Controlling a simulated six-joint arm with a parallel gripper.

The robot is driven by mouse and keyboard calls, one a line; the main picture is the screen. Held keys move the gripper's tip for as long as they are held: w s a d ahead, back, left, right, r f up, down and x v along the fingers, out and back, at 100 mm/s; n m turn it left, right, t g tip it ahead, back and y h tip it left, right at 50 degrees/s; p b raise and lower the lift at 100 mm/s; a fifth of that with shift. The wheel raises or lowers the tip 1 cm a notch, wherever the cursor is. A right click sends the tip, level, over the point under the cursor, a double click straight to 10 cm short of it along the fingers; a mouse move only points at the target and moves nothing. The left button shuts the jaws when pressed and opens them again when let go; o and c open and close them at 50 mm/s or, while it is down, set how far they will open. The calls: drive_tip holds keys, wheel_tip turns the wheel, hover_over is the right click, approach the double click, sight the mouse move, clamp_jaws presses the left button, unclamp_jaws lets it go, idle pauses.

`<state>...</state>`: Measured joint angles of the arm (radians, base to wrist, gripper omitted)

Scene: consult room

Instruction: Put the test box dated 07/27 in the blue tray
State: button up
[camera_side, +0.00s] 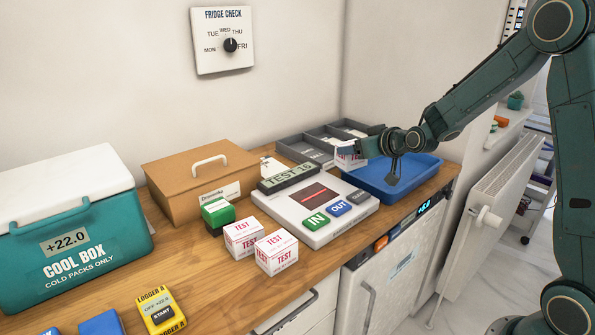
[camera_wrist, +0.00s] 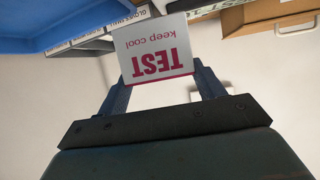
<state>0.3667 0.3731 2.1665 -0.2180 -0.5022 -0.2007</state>
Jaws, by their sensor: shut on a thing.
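My gripper (camera_side: 368,149) is shut on a white test box (camera_side: 349,158) with red "TEST" lettering. The box also shows between the fingers in the wrist view (camera_wrist: 156,49), reading "TEST keep cool" upside down; no date is legible on it. In the side view the held box appears at the left rim of the blue tray (camera_side: 432,166), in front of the grey divided tray; its exact height is unclear. The blue tray shows at the upper left of the wrist view (camera_wrist: 55,30). Two similar test boxes, a rear one (camera_side: 243,238) and a front one (camera_side: 277,252), stand on the counter, dates unreadable.
A white scanner (camera_side: 350,210) with IN and OUT buttons lies left of the blue tray. A grey divided tray (camera_side: 305,150) is behind. Counter's front edge is near.

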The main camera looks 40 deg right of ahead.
drive_tip(key=s+d+r+n+y, duration=0.2)
drive_tip(key=d+r, duration=0.1)
drive_tip(key=d, duration=1)
drive_tip(key=shift+s+a+f, duration=0.1)
drive_tip(key=shift+a+f, duration=0.05)
drive_tip(key=shift+f, duration=1)
drive_tip(key=shift+a+f, duration=0.1)
drive_tip(key=shift+f, duration=1.05)
drive_tip(key=shift+f, duration=0.2)
drive_tip(key=shift+f, duration=3.2)
drive_tip(key=shift+f, duration=0.55)
drive_tip(key=o, duration=1.2)
drive_tip(key=shift+s, duration=0.1)
